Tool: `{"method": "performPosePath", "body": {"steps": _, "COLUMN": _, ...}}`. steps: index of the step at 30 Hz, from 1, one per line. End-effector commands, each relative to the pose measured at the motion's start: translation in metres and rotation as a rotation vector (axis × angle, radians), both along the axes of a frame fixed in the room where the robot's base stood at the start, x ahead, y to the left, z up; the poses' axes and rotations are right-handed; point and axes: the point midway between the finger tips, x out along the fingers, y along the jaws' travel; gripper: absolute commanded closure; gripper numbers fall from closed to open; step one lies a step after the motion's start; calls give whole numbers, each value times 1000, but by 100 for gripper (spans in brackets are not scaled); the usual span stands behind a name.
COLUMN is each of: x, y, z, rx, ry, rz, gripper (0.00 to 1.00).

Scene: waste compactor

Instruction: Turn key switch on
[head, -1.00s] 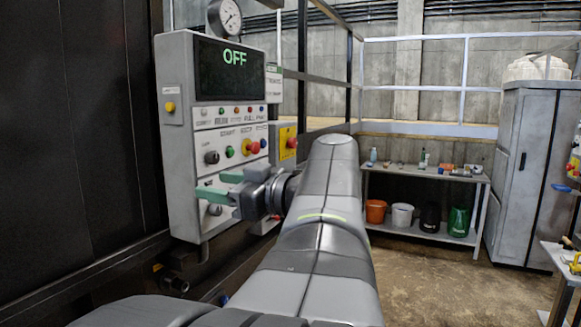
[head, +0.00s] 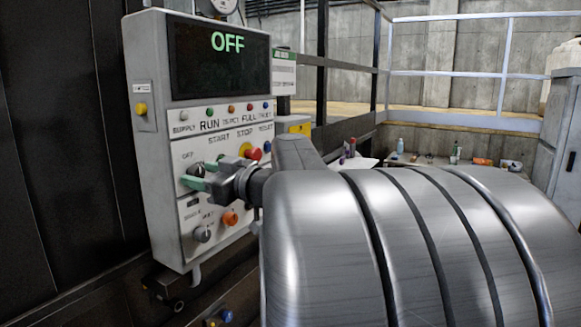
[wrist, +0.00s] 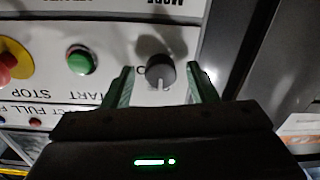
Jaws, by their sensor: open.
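A dark round knob (wrist: 158,72) with a light pointer line, the likely key switch, is on the white control panel beside the green START button (wrist: 81,60). My gripper (wrist: 160,68) is open, with one green finger on each side of the knob; whether they touch it I cannot tell. In the head view my gripper (head: 193,177) is at the panel's middle row, and its fingers partly hide the knob (head: 196,169). The display (head: 222,58) on the control box reads OFF in green.
A red-on-yellow stop button (wrist: 12,62) is beside START. Below the middle row are a grey knob (head: 202,234) and an orange button (head: 230,218). A dark wall (head: 60,150) stands left of the box. My arm hides much of the right side.

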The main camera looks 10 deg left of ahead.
Motion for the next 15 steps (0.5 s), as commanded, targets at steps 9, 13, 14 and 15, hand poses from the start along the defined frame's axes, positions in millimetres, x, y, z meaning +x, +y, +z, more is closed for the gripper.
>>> {"method": "performPosePath", "body": {"steps": 9, "x": 1, "y": 4, "z": 0, "rx": 0, "ry": 0, "rz": 0, "gripper": 48}}
{"method": "performPosePath", "body": {"steps": 13, "x": 1, "y": 4, "z": 0, "rx": 0, "ry": 1, "rz": 0, "gripper": 66}}
{"method": "performPosePath", "body": {"steps": 14, "x": 1, "y": 4, "z": 0, "rx": 0, "ry": 1, "rz": 0, "gripper": 71}}
{"method": "performPosePath", "body": {"steps": 15, "x": 1, "y": 4, "z": 0, "rx": 0, "ry": 1, "rz": 0, "gripper": 79}}
